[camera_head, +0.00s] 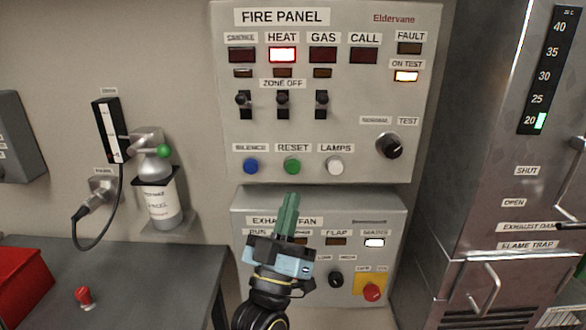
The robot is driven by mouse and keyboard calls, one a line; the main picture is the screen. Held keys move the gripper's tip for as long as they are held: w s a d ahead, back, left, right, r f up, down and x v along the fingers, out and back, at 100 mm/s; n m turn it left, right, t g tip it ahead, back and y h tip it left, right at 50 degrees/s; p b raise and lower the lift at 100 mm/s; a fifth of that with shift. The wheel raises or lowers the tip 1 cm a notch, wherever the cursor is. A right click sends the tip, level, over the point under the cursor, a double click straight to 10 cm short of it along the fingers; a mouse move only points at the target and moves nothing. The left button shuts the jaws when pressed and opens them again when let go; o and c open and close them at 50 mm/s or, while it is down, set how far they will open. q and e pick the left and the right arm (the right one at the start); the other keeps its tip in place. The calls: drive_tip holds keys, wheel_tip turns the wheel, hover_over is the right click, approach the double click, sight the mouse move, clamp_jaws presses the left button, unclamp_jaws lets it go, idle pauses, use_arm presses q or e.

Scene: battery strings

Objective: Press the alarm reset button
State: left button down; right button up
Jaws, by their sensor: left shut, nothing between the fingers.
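The fire panel (349,104) is on the wall in the middle of the head view. Its green RESET button (292,166) sits in the bottom row, between the blue SILENCE button (251,166) and the white LAMPS button (335,165). The HEAT lamp (282,55) is lit red and the ON TEST lamp (406,76) is lit. My left gripper (291,197) is shut and empty, with its green fingers pointing up. In the picture its tips are just below the RESET button, apart from it. My right gripper is not in view.
The exhaust fan box (395,222) is below the panel, partly hidden by my left gripper, with a red knob (372,292). A steel cabinet (485,160) stands at the right. A gas bottle (160,200) and a dark bench (150,285) are at the left.

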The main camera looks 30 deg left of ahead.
sight(295, 165)
use_arm(q)
drive_tip(key=w+a+b, duration=0.2)
drive_tip(key=w+a, duration=0.2)
drive_tip(key=w, duration=0.3)
drive_tip(key=shift+w+a, duration=0.3)
idle(2.1)
drive_tip(key=shift+w+a, duration=0.2)
drive_tip(key=shift+w, duration=0.15)
drive_tip(key=shift+w+a+b, duration=0.35)
drive_tip(key=shift+w, duration=0.25)
idle(0.8)
drive_tip(key=shift+s+d, duration=0.1)
drive_tip(key=shift+s, duration=0.05)
drive_tip(key=shift+s+d+p, duration=0.45)
drive_tip(key=shift+s+p, duration=0.05)
drive_tip(key=shift+s, duration=0.3)
